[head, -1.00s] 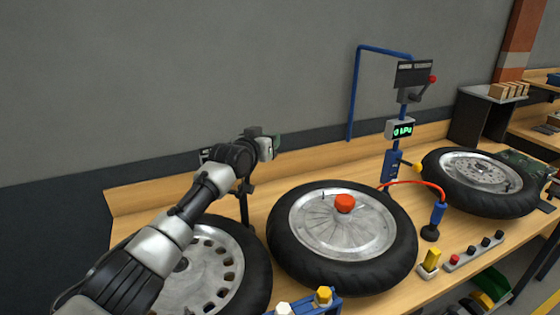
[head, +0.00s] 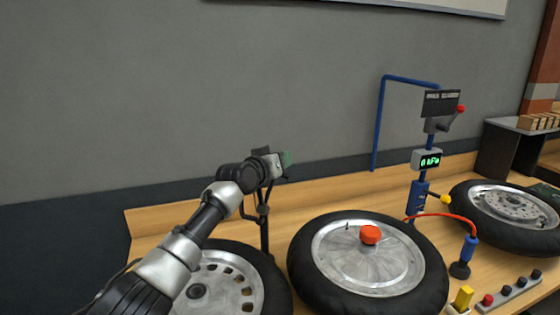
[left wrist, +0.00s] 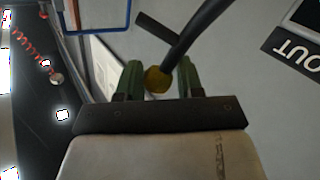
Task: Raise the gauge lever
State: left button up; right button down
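My left gripper (head: 287,158) is above the bench, at the top of a thin black stand (head: 264,232) behind the left wheel. In the left wrist view its two green fingers (left wrist: 160,72) are apart, one on each side of a yellow knob (left wrist: 157,80). The knob is on the end of a dark rod (left wrist: 195,35), which I take as the gauge lever. The knob sits close to the left finger, with a small gap at the right finger. In the head view my gripper hides the knob and the rod. My right gripper is not in view.
A wheel (head: 318,275) with a red cap (head: 370,235) lies right of the stand. Another wheel (head: 272,285) is partly under my left arm. Farther right are a blue post with a kPa display (head: 427,160) and a yellow-knobbed handle (head: 446,199).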

pick_arm(q)
jog(key=o, duration=0.3)
jog(key=shift+w+a, duration=0.1)
jog(key=shift+a, duration=0.05)
jog(key=shift+s, duration=0.2)
jog(key=f+b+v, duration=0.1)
jog(key=b+v, duration=0.1)
jog(key=v, duration=0.8)
jog(key=shift+s+a+r, duration=0.2)
jog(key=shift+a+r, duration=0.05)
jog(key=shift+r, duration=0.15)
